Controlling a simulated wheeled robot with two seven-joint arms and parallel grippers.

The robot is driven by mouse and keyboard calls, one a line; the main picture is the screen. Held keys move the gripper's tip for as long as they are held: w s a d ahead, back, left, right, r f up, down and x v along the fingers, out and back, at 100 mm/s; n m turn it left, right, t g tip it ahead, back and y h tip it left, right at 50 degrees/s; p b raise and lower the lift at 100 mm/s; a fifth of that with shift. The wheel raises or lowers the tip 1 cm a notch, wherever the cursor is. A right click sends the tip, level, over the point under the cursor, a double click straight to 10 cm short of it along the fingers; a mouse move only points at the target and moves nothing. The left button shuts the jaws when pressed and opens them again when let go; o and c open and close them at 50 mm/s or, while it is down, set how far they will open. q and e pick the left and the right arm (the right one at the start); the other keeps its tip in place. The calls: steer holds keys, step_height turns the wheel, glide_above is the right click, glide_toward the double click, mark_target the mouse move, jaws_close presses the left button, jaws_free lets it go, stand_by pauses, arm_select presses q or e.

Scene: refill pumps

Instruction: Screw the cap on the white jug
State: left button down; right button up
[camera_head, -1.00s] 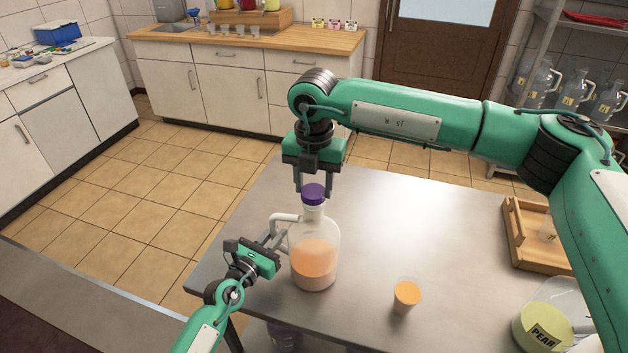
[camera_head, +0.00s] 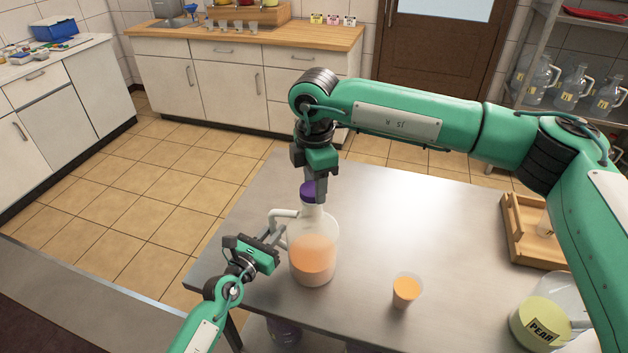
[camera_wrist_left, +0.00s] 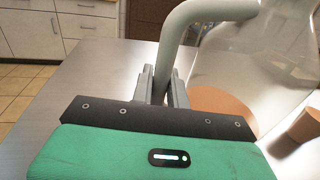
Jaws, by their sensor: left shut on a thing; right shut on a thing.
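The white jug (camera_head: 312,258), a clear bottle with orange liquid in its lower part, stands upright on the steel table; it also shows in the left wrist view (camera_wrist_left: 236,75). Its purple cap (camera_head: 308,192) sits at the top of the neck; how far it is threaded I cannot tell. My right gripper (camera_head: 317,192) comes down from above and is shut on the cap, its fingers partly hiding it. My left gripper (camera_head: 277,235) is shut on the jug's pale handle (camera_head: 284,214), and the left wrist view shows the handle (camera_wrist_left: 182,30) between the fingers (camera_wrist_left: 158,85).
A cup of orange liquid (camera_head: 406,290) stands right of the jug on the table (camera_head: 420,220). A wooden tray (camera_head: 522,245) and a jug labelled PEAR (camera_head: 540,322) are at the right. Shelves with bottles (camera_head: 572,85) stand behind. The table's left edge is close to the jug.

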steer(key=m, duration=0.5)
steer(key=shift+s+m, duration=0.15)
steer(key=shift+m, duration=0.15)
steer(key=o, duration=1)
steer(key=shift+r, duration=2.25)
steer(key=shift+o, duration=0.2)
